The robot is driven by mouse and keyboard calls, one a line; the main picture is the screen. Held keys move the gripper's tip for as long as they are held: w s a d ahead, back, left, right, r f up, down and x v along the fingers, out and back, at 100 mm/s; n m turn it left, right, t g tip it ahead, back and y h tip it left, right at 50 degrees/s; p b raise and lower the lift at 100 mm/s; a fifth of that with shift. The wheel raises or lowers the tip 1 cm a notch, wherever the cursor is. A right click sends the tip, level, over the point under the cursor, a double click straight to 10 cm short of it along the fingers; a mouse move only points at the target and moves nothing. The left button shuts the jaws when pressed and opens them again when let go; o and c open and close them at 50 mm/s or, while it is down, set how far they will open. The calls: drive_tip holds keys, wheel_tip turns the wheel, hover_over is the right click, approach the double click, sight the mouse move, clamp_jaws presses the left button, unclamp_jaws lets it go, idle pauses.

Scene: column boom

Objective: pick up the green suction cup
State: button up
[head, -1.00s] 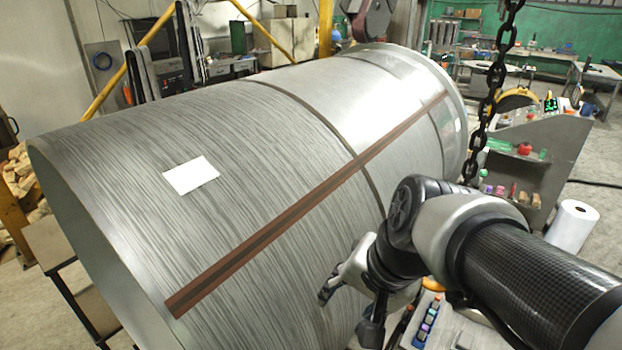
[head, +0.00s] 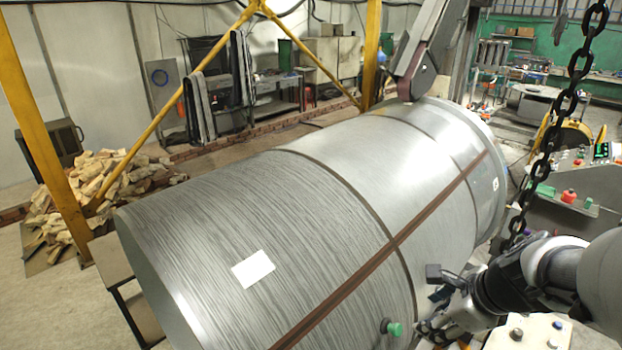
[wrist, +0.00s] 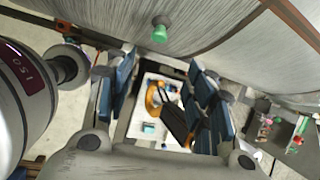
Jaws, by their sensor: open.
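The green suction cup (head: 393,328) sticks out from the side of the large metal cylinder (head: 330,200), low in the head view. It has a green end and a dark grey base against the metal. It also shows at the top middle of the wrist view (wrist: 159,34). My gripper (head: 434,303) is just right of the cup in the head view, close to the cylinder's side. In the wrist view my gripper (wrist: 163,88) has its blue-padded fingers spread apart with nothing between them. The cup is apart from the fingers, above the gap in that picture.
The cylinder's curved wall fills the space beside my gripper. A hanging chain (head: 549,150) and a grey control console (head: 570,205) with coloured buttons stand to the right. A white-topped surface (head: 528,333) lies below my arm. A white label (head: 253,268) is on the cylinder.

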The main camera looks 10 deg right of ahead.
drive_tip(key=b, duration=0.8)
hover_over(399, 330)
drive_tip(key=s, duration=0.3)
wheel_tip(399, 330, down, 10)
drive_tip(key=b+x, duration=0.2)
drive_tip(key=x, duration=0.1)
drive_tip(key=b+x, duration=0.1)
drive_tip(key=shift+w+d+f, duration=0.1)
drive_tip(key=shift+d+f, duration=0.05)
drive_tip(key=shift+d, duration=0.15)
drive_tip(key=shift+w+f+b, duration=0.3)
drive_tip(key=shift+f+b, duration=0.05)
drive_tip(key=shift+b, duration=0.15)
drive_tip(key=shift+r, duration=0.1)
drive_tip(key=shift+c, duration=0.6)
drive_tip(key=c, duration=0.9)
